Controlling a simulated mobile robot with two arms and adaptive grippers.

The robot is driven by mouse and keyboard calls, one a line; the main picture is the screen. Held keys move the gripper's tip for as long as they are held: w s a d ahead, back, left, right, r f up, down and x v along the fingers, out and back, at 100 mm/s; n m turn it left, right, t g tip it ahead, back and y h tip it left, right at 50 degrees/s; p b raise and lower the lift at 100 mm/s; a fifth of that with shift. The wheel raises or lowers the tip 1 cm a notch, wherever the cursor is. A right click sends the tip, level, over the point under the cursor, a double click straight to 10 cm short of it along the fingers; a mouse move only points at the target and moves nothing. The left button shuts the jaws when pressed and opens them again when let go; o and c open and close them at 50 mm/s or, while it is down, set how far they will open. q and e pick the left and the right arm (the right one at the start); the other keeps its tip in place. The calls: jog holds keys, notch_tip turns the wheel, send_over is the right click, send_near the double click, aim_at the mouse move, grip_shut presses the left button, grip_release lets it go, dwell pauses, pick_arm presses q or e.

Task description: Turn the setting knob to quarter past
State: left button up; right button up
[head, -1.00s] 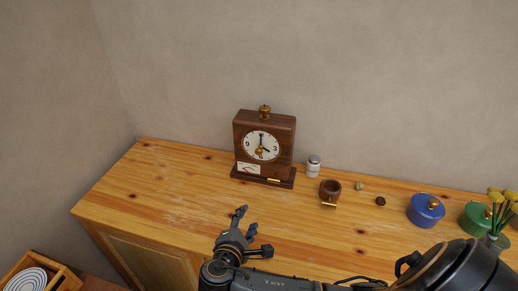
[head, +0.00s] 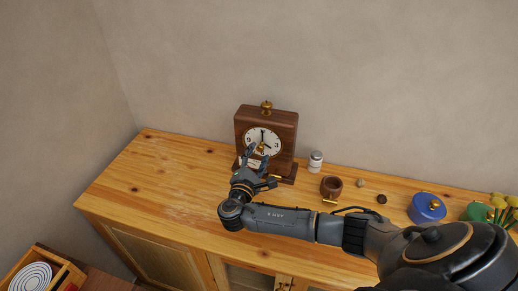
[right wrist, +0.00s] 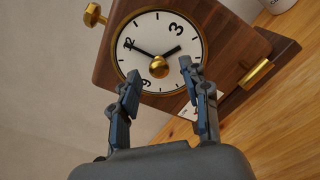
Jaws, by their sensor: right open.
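The wooden clock (head: 282,125) stands upright at the back of the cabinet top. Its white dial (right wrist: 152,27) is tilted in the right wrist view; the long hand points at 12 and the short hand near 4. The brass setting knob (right wrist: 159,67) sits at the dial's centre. My right gripper (head: 256,159) is in front of the dial, open and empty. In the right wrist view its fingertips (right wrist: 158,73) appear on either side of the knob with gaps; I cannot tell how close they are in depth. My left gripper is not in view.
A brass button (head: 267,105) tops the clock and a brass piece (right wrist: 256,74) is on its base. A white jar (head: 315,161), brown cup (head: 331,187) and blue pot (head: 427,208) stand to the right. The cabinet's left top (head: 160,180) is clear.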

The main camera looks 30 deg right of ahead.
jog(key=shift+x, duration=0.95)
grip_shut()
jog(key=m+b, duration=0.2)
jog(key=shift+f+m+b, duration=0.3)
jog(key=shift+m+b, duration=0.05)
jog(key=shift+m, duration=0.05)
jog(key=m+b, duration=1.2)
jog(key=b, duration=0.3)
jog(key=shift+f, duration=0.1)
jog(key=shift+m+b, duration=1.1)
jog(key=shift+b, duration=0.05)
jog(key=shift+r+m+b, duration=0.3)
jog(key=shift+m+b, duration=0.2)
